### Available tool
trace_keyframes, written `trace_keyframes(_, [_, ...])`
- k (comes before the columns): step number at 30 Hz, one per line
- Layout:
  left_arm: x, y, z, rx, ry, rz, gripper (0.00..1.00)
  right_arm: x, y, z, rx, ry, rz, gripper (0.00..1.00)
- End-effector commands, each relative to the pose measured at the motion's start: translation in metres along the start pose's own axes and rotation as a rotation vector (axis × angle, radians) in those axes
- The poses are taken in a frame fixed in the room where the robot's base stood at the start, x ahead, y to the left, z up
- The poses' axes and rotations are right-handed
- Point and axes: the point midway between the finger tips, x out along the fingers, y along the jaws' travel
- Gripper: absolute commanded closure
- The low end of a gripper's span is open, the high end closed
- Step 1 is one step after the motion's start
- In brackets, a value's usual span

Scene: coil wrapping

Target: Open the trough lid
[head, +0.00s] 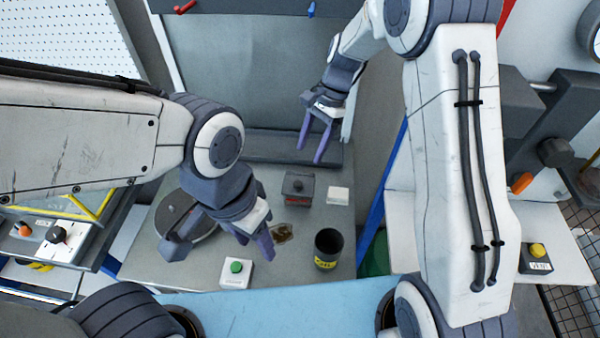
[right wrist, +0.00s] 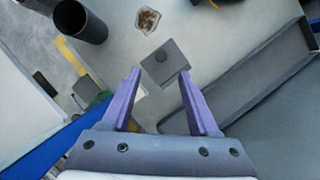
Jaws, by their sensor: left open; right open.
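A long dark grey trough (head: 270,147) lies along the back of the table in the head view. It also shows at the right of the right wrist view (right wrist: 262,78), with raised edges; I cannot tell its lid apart from its body. My right gripper (head: 312,152) is open and empty, above the right part of the trough in the head view. Its two purple fingers point down over the table in the right wrist view (right wrist: 160,76). My left gripper (head: 221,250) is open and empty over the table's front left, partly in front of a dark round disc (head: 172,212).
A small dark box with a knob (head: 299,187) and a white block (head: 338,196) stand before the trough. A dark cup (head: 328,246), a brown patch (head: 283,234) and a green-button box (head: 236,271) are nearer. A yellow-button box (head: 537,256) is far right.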

Motion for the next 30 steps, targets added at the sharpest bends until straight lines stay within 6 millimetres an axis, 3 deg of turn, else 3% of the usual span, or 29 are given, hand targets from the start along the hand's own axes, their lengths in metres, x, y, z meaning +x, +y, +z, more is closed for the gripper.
trace_keyframes(5, [-0.005,0.000,0.000,0.000,0.000,0.000,0.50,0.013,-0.003,-0.008,0.045,-0.012,-0.004,0.39])
trace_keyframes(19, [-0.026,0.002,-0.001,0.000,0.000,0.000,0.50,0.092,-0.002,-0.006,0.039,-0.012,-0.001,0.39])
trace_keyframes(30, [-0.027,0.002,-0.001,0.001,0.000,0.000,0.50,0.107,-0.003,-0.007,0.039,-0.008,-0.006,0.39])
